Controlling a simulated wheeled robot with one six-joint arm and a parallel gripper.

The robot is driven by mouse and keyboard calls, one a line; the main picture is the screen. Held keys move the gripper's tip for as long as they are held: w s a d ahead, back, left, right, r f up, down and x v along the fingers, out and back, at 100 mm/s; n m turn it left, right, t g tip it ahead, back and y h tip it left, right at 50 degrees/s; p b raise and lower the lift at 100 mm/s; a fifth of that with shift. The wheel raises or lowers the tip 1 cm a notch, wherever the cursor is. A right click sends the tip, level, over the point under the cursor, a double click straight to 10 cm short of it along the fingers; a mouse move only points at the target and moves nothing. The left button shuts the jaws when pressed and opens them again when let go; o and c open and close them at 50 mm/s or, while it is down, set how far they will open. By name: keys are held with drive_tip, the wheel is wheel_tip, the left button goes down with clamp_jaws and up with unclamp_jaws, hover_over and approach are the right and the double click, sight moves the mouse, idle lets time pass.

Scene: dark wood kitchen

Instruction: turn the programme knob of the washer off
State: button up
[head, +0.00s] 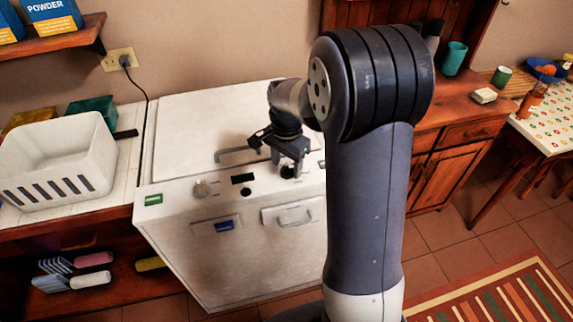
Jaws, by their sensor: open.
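The white washer (230,240) stands in the middle of the head view, with a lid and handle on top. My gripper (291,168) is open and points down over the right part of the control strip. It hides what lies beneath it, and I cannot tell whether it touches anything. My arm covers the washer's right side.
A white basket (60,155) stands on the counter left of the washer. A power cord (140,85) runs down from the wall socket (119,59). A wooden cabinet (445,150) stands at the right, and a striped rug (505,290) lies on the floor.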

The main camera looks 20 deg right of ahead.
drive_tip(key=shift+f, duration=0.6)
drive_tip(key=c, duration=1)
drive_tip(key=shift+o, duration=0.2)
